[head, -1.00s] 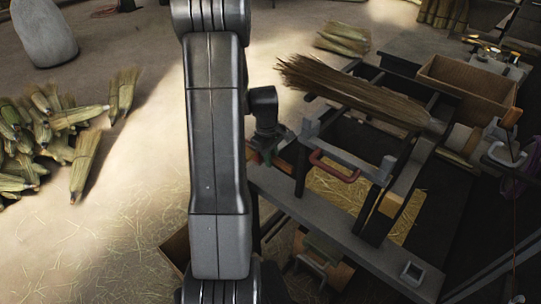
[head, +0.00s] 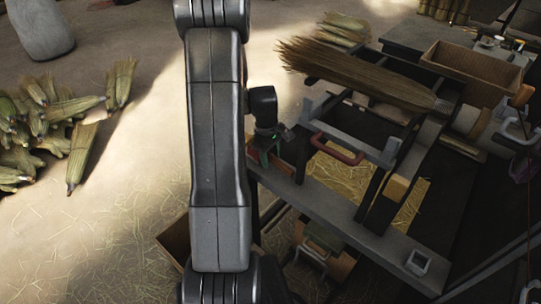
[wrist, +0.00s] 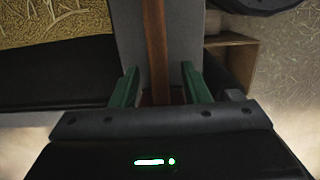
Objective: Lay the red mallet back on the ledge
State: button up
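A brown wooden handle (wrist: 157,45), which looks like the red mallet's, runs lengthwise over the grey ledge (wrist: 131,40) in the wrist view. A dark red patch, perhaps the mallet's head, shows at its near end and is mostly hidden by my gripper's body. My gripper (wrist: 160,80) has two green fingers, one on each side of the handle, with a gap on both sides. In the head view my gripper (head: 267,155) points down at the left end of the ledge (head: 345,225). The mallet cannot be made out clearly there.
A wooden frame holding a straw bundle (head: 360,75) stands right of my gripper, with a red curved handle (head: 337,150) close by. A small grey square holder (head: 418,262) sits at the ledge's right end. Broom heads (head: 60,140) lie on the floor at left.

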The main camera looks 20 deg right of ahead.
notch_tip(320, 180, up, 14)
jog(key=w+p, duration=0.1)
jog(key=shift+a+f, duration=0.15)
jog(key=shift+a, duration=0.25)
jog(key=shift+w, duration=0.1)
jog(key=f, duration=0.4)
jog(key=s+f, duration=0.1)
jog(key=f, duration=0.4)
jog(key=f+b, duration=0.1)
jog(key=f, duration=0.4)
jog(key=shift+s+d+f, duration=0.15)
jog(key=shift+s+d, duration=0.05)
jog(key=shift+d, duration=0.2)
notch_tip(320, 180, up, 3)
jog(key=shift+p, duration=0.9)
jog(key=shift+w+r+p, duration=0.1)
jog(key=shift+r+p, duration=0.2)
jog(key=shift+r, duration=0.15)
jog(key=shift+f, duration=0.1)
